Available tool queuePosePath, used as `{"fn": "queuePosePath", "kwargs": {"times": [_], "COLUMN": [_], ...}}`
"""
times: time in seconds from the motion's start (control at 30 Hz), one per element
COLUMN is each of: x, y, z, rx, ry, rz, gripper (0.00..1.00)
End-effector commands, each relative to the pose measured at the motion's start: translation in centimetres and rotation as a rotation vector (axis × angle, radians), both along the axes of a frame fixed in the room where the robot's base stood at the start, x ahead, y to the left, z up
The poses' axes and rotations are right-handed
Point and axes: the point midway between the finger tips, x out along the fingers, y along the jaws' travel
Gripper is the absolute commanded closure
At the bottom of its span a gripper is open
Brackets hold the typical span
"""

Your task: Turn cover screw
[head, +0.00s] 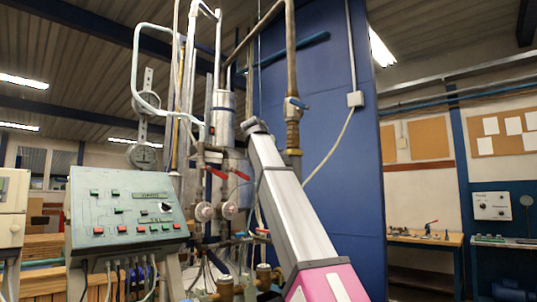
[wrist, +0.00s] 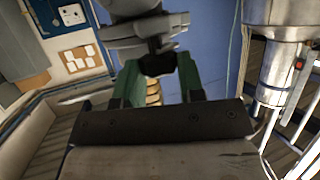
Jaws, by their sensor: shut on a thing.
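In the wrist view my gripper (wrist: 158,62) has two green fingers. They are shut on a small black knob-like piece (wrist: 157,65), which looks like the cover screw. The piece sits under a grey rounded body (wrist: 145,30) at the top of the picture. The exact contact of the fingertips is hard to see. In the head view the screw and my fingers cannot be made out; my arm rises in front of the pipework.
A green control panel (head: 125,212) with buttons stands at the left. Pipes with red-handled valves (head: 240,175) stand near my arm, before a blue wall panel (head: 335,150). In the wrist view a metal cylinder (wrist: 272,40) is at the right. A workbench (head: 425,240) is at the far right.

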Motion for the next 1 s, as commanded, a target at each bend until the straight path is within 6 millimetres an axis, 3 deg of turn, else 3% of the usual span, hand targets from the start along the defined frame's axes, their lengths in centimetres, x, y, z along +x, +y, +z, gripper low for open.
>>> {"fn": "queuePosePath", "kwargs": {"times": [0.7,0.73,0.8,1.0], "x": [-0.03,-0.03,-0.03,-0.03], "y": [-0.06,-0.06,-0.06,-0.07], "z": [0.02,0.02,0.02,0.01], "rx": [-0.001,-0.001,-0.001,0.000], "ry": [0.000,0.001,0.001,0.001], "rz": [0.089,0.088,0.088,0.088], "gripper": [0.88,0.58,0.39,0.39]}}
